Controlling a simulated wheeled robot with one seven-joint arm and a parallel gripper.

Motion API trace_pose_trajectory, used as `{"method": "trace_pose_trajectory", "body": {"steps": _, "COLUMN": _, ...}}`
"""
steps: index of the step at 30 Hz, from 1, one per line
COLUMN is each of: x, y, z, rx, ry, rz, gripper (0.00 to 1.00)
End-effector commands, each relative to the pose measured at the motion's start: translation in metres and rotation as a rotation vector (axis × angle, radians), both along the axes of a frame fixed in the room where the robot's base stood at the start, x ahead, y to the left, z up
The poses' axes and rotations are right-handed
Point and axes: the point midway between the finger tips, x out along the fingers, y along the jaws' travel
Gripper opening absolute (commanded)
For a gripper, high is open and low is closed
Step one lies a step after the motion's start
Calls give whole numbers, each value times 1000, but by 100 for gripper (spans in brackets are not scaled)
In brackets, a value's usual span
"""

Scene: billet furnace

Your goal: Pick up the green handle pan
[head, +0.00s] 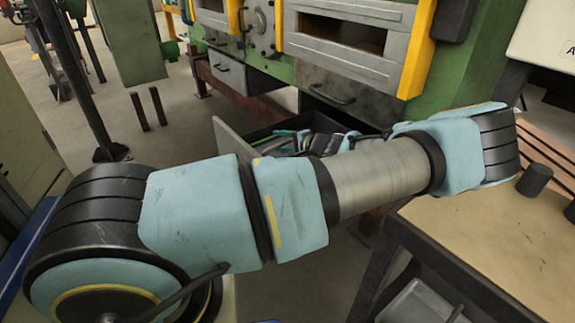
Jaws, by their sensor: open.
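An open drawer (233,140) juts out below the furnace, its pale front panel turned toward the left. My arm crosses the whole head view and hides much of the drawer. The far end of my arm reaches back over the drawer, where my gripper (290,142) shows small and partly covered. It is open. Thin green and dark shapes show around it. I cannot make out a pan or a green handle for certain there, nor tell whether the gripper touches anything.
The green furnace (465,60) with grey doors and yellow edges stands behind. A closed drawer (226,72) is at its left. A wooden-topped workbench (500,235) with a dark cylinder (534,180) is at the right. Dark posts (139,112) stand on the left floor.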

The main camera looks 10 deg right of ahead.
Motion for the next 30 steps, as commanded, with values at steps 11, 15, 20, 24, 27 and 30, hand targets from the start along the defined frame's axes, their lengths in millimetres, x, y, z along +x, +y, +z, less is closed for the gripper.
{"method": "trace_pose_trajectory", "body": {"steps": 11, "x": 0, "y": 0, "z": 0, "rx": 0, "ry": 0, "rz": -1, "gripper": 29}}
{"method": "trace_pose_trajectory", "body": {"steps": 15, "x": 0, "y": 0, "z": 0, "rx": 0, "ry": 0, "rz": -1, "gripper": 13}}
{"method": "trace_pose_trajectory", "body": {"steps": 20, "x": 0, "y": 0, "z": 0, "rx": 0, "ry": 0, "rz": -1, "gripper": 0}}
{"method": "trace_pose_trajectory", "body": {"steps": 24, "x": 0, "y": -1, "z": 0, "rx": 0, "ry": 0, "rz": -1, "gripper": 0}}
{"method": "trace_pose_trajectory", "body": {"steps": 27, "x": 0, "y": -1, "z": 0, "rx": 0, "ry": 0, "rz": -1, "gripper": 0}}
{"method": "trace_pose_trajectory", "body": {"steps": 30, "x": 0, "y": -1, "z": 0, "rx": 0, "ry": 0, "rz": -1, "gripper": 0}}
